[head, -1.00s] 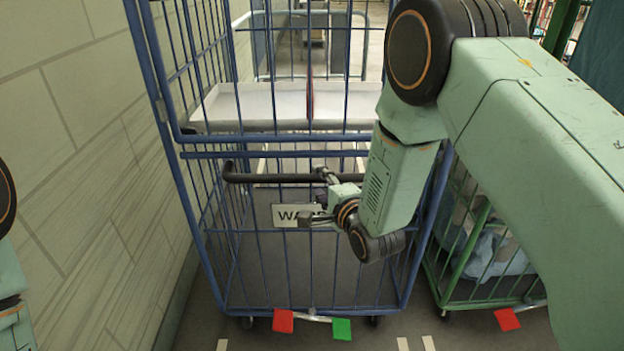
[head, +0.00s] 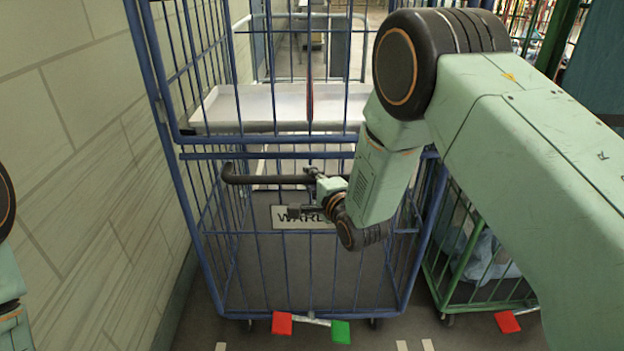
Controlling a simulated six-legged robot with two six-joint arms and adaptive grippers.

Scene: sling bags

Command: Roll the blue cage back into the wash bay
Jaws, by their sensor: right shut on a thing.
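The blue cage (head: 213,262) stands in the middle of the head view, a tall wire roll cage with a black push handle (head: 262,179) across its front. My wrist hides the handle's right end. A red pedal (head: 282,323) and a green pedal (head: 341,331) sit at the cage's bottom front. My left gripper is out of view; only part of that arm shows.
A tiled wall (head: 80,180) runs close along the cage's left side. A green cage (head: 462,262) with pale cloth inside stands close on the right. A white shelf (head: 275,103) crosses the blue cage. White marks lie on the floor in front.

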